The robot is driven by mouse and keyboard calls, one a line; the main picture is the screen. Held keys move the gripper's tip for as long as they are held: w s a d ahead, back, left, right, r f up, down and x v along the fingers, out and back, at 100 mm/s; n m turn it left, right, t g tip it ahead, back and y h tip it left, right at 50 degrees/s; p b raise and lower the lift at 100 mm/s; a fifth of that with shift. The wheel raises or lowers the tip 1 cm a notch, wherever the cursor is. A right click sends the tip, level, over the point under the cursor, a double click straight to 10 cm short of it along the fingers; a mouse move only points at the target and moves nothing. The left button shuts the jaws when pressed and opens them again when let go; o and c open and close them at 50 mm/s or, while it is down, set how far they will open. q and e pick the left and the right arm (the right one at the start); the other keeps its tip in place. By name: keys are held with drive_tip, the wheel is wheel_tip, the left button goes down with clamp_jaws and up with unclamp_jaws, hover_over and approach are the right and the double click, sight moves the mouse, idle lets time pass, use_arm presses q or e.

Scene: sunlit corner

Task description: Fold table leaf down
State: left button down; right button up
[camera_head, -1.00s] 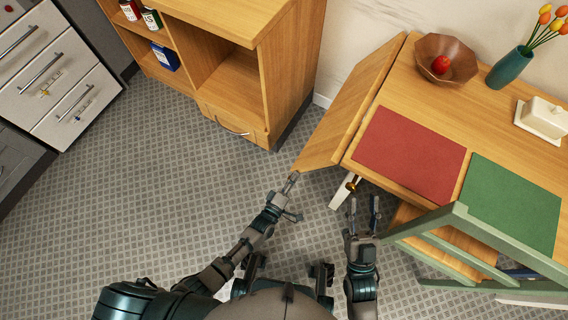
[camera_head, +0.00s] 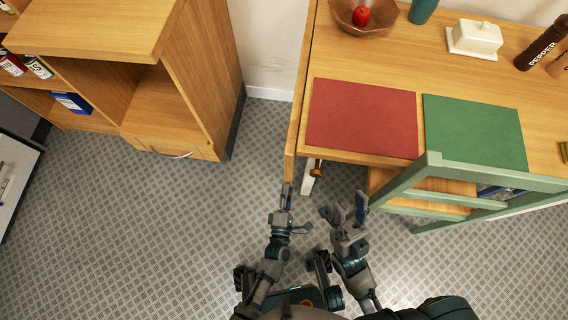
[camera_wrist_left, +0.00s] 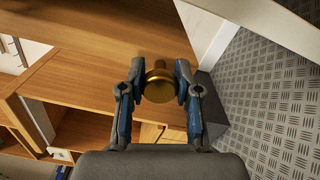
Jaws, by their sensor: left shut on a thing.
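The table leaf (camera_head: 297,110) hangs steeply at the left edge of the wooden table (camera_head: 440,70) and shows as a narrow strip in the head view. My left gripper (camera_head: 285,197) is at the leaf's near end. In the left wrist view its fingers close around a round brass knob (camera_wrist_left: 159,84), with wood behind it. A brass knob (camera_head: 317,170) also shows by a white support (camera_head: 308,184) under the table edge; I cannot tell if it is the same one. My right gripper (camera_head: 347,208) is open and empty, in front of the table.
A green chair (camera_head: 440,172) stands at the table's front, right of my right gripper. A wooden shelf unit (camera_head: 90,30) stands to the left, with clear floor between. A red mat (camera_head: 362,118), a green mat (camera_head: 475,132) and a bowl (camera_head: 362,15) are on the table.

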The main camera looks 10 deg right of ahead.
use_arm(q)
drive_tip(key=shift+s+f, duration=0.3)
drive_tip(key=shift+f, duration=0.2)
drive_tip(key=c, duration=0.8)
unclamp_jaws()
drive_tip(key=shift+d, duration=0.1)
drive_tip(key=shift+w+r, duration=0.1)
drive_tip(key=shift+r, duration=0.05)
drive_tip(key=shift+r, duration=0.1)
drive_tip(key=v, duration=1.2)
